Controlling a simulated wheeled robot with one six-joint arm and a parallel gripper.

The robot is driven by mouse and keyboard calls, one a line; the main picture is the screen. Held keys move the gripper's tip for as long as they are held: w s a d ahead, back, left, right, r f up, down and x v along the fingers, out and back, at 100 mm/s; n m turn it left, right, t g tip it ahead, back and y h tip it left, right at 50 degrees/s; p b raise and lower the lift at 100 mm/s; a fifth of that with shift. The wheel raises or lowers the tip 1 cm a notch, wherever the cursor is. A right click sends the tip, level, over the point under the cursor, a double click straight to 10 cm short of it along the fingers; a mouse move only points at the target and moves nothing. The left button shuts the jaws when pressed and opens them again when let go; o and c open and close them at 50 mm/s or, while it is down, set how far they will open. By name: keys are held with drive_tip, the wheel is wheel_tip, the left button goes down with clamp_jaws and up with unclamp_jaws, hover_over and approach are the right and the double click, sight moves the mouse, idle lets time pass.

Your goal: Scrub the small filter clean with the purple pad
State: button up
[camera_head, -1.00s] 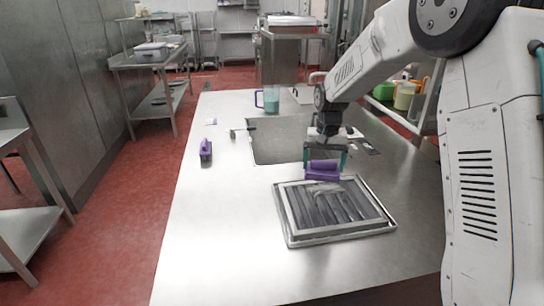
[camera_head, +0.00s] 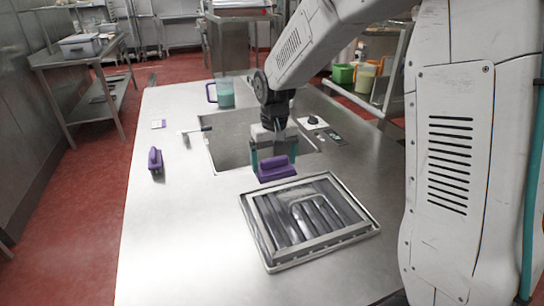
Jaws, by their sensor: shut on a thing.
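My gripper (camera_head: 273,158) is shut on a purple pad (camera_head: 277,169), with one teal finger at each end of its handle. The pad is just beyond the far edge of the filter; whether it touches anything is unclear. The slatted metal filter (camera_head: 322,228) lies flat in a shallow metal tray (camera_head: 273,265) on the steel counter. Its slats are dark grey, with a pale curved streak across the middle far part. A second purple pad or brush (camera_head: 155,160) with a handle stands on the counter at the left.
A sink basin (camera_head: 225,150) opens in the counter behind my gripper. A purple-handled jug (camera_head: 225,94) of teal liquid stands beyond it. A tap-like fitting (camera_head: 195,132) and a small card (camera_head: 158,124) are at the left. The front left counter (camera_head: 185,240) is clear.

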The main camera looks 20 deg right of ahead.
drive_tip(key=shift+f, duration=3.9)
drive_tip(key=shift+f, duration=1.05)
drive_tip(key=shift+d, duration=0.1)
drive_tip(key=shift+d, duration=6.95)
